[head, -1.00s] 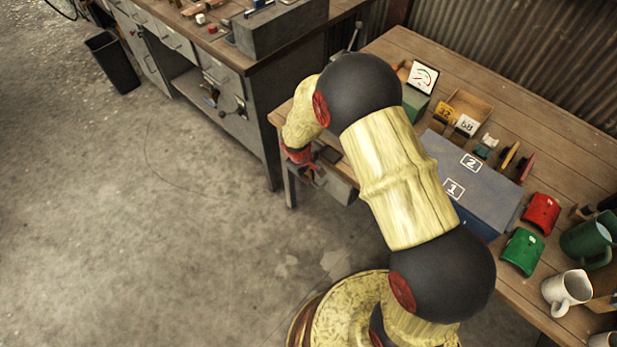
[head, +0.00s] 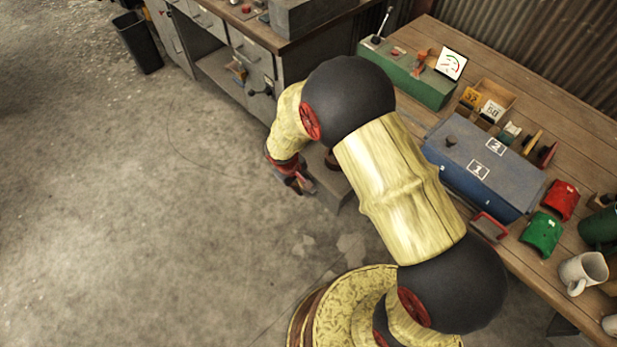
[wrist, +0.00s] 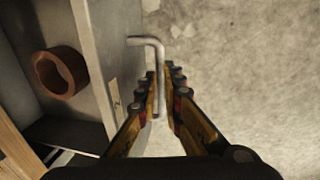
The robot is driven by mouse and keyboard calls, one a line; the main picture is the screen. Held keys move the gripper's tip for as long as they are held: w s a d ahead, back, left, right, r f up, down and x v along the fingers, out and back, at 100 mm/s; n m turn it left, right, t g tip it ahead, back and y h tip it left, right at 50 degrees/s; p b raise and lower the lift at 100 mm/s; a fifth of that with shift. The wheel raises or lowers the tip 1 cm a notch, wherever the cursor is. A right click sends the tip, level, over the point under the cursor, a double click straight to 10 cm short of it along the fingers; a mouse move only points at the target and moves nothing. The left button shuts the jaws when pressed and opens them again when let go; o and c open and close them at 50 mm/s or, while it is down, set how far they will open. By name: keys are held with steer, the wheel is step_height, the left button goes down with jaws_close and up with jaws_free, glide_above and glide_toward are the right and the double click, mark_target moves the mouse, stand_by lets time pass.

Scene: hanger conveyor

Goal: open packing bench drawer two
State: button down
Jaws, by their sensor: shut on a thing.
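A grey drawer (head: 328,178) stands out from the left end of the packing bench, partly hidden behind my arm. In the wrist view its open inside is on the left, and its grey front panel (wrist: 101,55) runs down beside my fingers. A brown ring-shaped thing (wrist: 61,73) lies inside the drawer. A bent metal bar handle (wrist: 148,41) is on the drawer front. My gripper (head: 297,181) is at the drawer front; in the wrist view the fingers (wrist: 165,92) are shut on the handle. I cannot read a number on the drawer.
The wooden bench top (head: 500,65) holds a blue box (head: 483,168) marked 1 and 2, a green box (head: 408,80), red and green curved pieces and mugs. A grey cabinet bench (head: 250,52) stands behind. Open concrete floor lies left.

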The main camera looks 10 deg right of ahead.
steer(key=shift+s+a, duration=0.55)
steer(key=shift+a, duration=0.3)
steer(key=shift+s+a, duration=0.5)
steer(key=shift+a, duration=0.35)
steer(key=c, duration=1.9)
jaws_free()
steer(key=r, duration=0.4)
steer(key=s+a+r, duration=0.1)
steer(key=r, duration=0.3)
steer(key=a+r, duration=0.1)
steer(key=r, duration=0.2)
steer(key=shift+s+r, duration=0.15)
steer(key=shift+r, duration=0.25)
steer(key=s+d+r+m+t, duration=0.1)
steer(key=s+d+r, duration=0.4)
steer(key=r, duration=0.5)
steer(key=s+d+r+m+t+y+p, duration=0.1)
steer(key=s+d+r+m+t, duration=0.1)
steer(key=s+d+r, duration=0.4)
steer(key=s+d+r+m+t+p, duration=0.1)
steer(key=s+d+r+m, duration=0.2)
steer(key=r, duration=1.1)
steer(key=shift+s+d+r+m+y, duration=0.1)
steer(key=shift+s+d+m+y, duration=0.1)
steer(key=shift+s+d, duration=0.65)
steer(key=shift+s+d+r+m+y, duration=0.1)
steer(key=shift+s+d+y, duration=0.1)
steer(key=shift+s+d, duration=0.55)
